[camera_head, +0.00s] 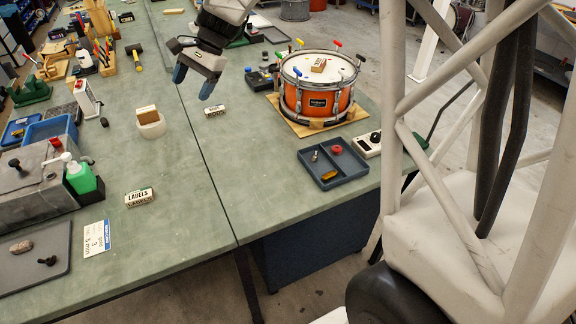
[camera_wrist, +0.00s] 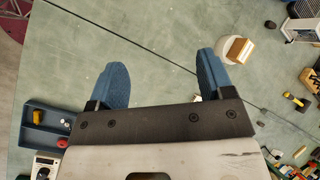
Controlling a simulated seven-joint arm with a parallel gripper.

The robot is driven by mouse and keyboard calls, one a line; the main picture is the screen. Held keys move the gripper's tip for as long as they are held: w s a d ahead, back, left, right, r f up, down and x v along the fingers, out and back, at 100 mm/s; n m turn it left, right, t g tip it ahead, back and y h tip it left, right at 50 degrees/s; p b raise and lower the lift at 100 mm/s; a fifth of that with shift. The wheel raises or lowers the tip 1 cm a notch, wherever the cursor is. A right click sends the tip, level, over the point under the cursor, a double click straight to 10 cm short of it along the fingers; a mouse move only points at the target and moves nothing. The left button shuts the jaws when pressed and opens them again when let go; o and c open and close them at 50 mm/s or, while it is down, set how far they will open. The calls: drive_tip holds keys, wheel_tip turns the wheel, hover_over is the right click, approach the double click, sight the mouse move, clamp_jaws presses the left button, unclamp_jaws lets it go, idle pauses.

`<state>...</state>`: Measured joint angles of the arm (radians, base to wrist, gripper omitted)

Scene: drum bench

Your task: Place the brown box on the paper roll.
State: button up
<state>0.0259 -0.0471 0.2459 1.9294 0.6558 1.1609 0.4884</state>
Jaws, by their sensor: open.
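The brown box (camera_head: 147,113) rests on top of the white paper roll (camera_head: 152,130), on the green bench left of my gripper in the head view. The roll stands upright. In the wrist view the brown box (camera_wrist: 238,48) and the paper roll (camera_wrist: 226,54) show just right of the right finger. My gripper (camera_head: 194,81) is open and empty, raised above the bench, apart from the box; its two blue fingers (camera_wrist: 160,68) are spread wide in the wrist view.
An orange drum (camera_head: 315,101) with a small tan block on top stands at the right on a wooden board. A blue-grey tray (camera_head: 333,180) and a labels box (camera_head: 139,197) lie nearer. A green bottle (camera_head: 80,178) stands at the left. Bench around the roll is mostly clear.

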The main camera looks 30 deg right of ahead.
drive_tip(key=s+d+n+t+h, duration=0.1)
drive_tip(key=s+d+n+h, duration=0.1)
drive_tip(key=s, duration=0.9)
drive_tip(key=s+d+n+t+h, duration=0.1)
drive_tip(key=s+d+n+h, duration=0.1)
drive_tip(key=s, duration=1)
drive_tip(key=s+d+n+t+h, duration=0.1)
drive_tip(key=s+d+n+h, duration=0.2)
drive_tip(key=s, duration=0.9)
drive_tip(key=shift+s+d+f+n, duration=0.15)
drive_tip(key=shift+d+f+n, duration=0.3)
drive_tip(key=shift+d+n, duration=0.5)
drive_tip(key=shift+a, duration=0.15)
